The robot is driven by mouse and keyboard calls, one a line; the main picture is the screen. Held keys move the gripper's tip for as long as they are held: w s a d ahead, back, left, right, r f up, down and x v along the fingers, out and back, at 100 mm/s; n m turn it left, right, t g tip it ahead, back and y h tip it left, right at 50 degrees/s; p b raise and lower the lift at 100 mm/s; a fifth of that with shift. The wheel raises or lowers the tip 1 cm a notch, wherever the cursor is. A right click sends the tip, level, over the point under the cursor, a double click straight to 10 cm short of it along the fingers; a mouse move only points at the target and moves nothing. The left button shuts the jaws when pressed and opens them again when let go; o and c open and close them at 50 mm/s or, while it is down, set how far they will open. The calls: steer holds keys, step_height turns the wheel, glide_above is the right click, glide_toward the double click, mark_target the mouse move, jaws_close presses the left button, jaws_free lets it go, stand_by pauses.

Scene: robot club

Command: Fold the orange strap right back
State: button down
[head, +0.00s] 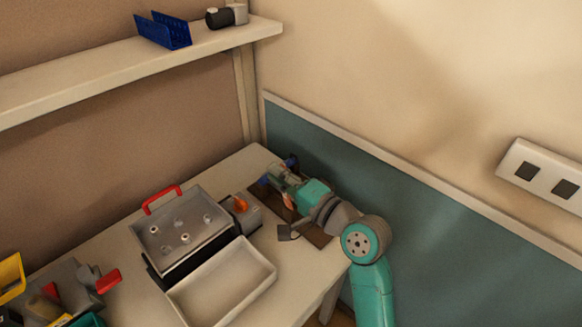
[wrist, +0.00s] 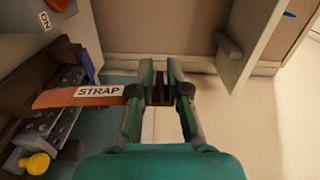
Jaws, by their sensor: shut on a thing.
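The orange strap (wrist: 58,98) with a white STRAP label (wrist: 100,91) runs level from the left to my gripper (wrist: 161,88) in the wrist view. My gripper is shut on the strap's right end, which shows dark between the fingers. In the head view the strap (head: 288,201) is a small orange patch below my gripper (head: 280,174), at the table's far right corner. The gripper and arm hide much of it there.
A dark bracket with holes (wrist: 42,130) and a yellow knob (wrist: 36,163) lie left of the gripper in the wrist view. A grey box with an orange knob (head: 240,204), a grey case with a red handle (head: 183,232) and an empty white tray (head: 225,286) stand nearby.

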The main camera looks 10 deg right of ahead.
steer(key=shift+s+a+f+n, duration=0.35)
steer(key=shift+s+a+n, duration=0.1)
steer(key=shift+a, duration=0.15)
steer(key=shift+s+a+f+n, duration=0.4)
steer(key=shift+s+a, duration=0.1)
steer(key=shift+a, duration=0.15)
steer(key=shift+s+a+f+n, duration=0.3)
steer(key=shift+s+a+n, duration=0.15)
steer(key=shift+a, duration=0.15)
steer(key=c, duration=1.1)
jaws_free()
steer(key=v, duration=1.2)
